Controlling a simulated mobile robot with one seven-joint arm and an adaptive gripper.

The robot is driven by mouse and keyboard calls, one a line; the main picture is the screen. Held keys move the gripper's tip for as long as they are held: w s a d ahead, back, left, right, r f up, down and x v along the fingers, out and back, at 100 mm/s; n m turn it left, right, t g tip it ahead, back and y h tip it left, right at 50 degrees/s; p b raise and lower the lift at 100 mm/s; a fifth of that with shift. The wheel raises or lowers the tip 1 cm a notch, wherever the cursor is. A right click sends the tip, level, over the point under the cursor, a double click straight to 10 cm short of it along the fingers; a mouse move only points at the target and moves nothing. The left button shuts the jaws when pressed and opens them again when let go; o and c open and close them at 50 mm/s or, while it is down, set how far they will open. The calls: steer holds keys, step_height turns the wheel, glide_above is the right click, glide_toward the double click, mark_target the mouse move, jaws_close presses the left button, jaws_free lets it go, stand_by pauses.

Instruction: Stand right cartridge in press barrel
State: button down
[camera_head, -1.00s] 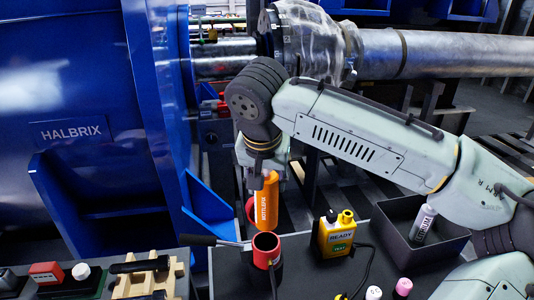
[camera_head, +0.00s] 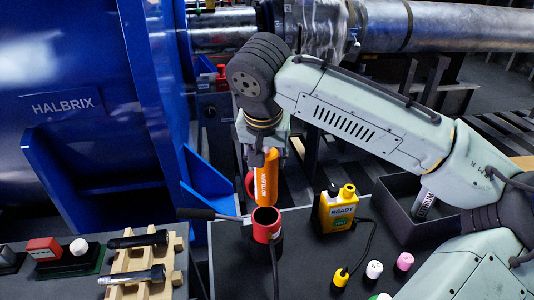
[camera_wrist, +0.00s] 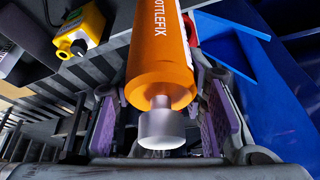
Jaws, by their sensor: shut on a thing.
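The orange cartridge (camera_head: 265,180), lettered "BOTTLEFIX", hangs upright in my gripper (camera_head: 259,160). In the wrist view the cartridge (camera_wrist: 160,60) has its grey nozzle end (camera_wrist: 166,128) toward the camera, and the purple-padded fingers of my gripper (camera_wrist: 160,112) are on both sides of it. The press barrel (camera_head: 264,232) is a red and black cup with an open dark mouth and a black lever to its left. The cartridge's lower end appears just above the mouth; I cannot tell whether it has entered. A second, pale cartridge (camera_head: 424,203) leans in the black bin (camera_head: 400,228).
A yellow "READY" box (camera_head: 337,212) with a cable stands right of the barrel. Small pink, white and yellow-capped items (camera_head: 403,261) stand at the front right. A wooden rack (camera_head: 150,265) with black-handled tools is at the left. A blue machine (camera_head: 75,100) rises behind.

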mark_target(267, 203)
steer(key=shift+f+b, duration=0.8)
steer(key=shift+f, duration=0.7)
steer(key=shift+f+b, duration=3.1)
steer(key=shift+f, duration=2.1)
steer(key=c, duration=0.9)
jaws_free()
steer(key=shift+s, duration=0.1)
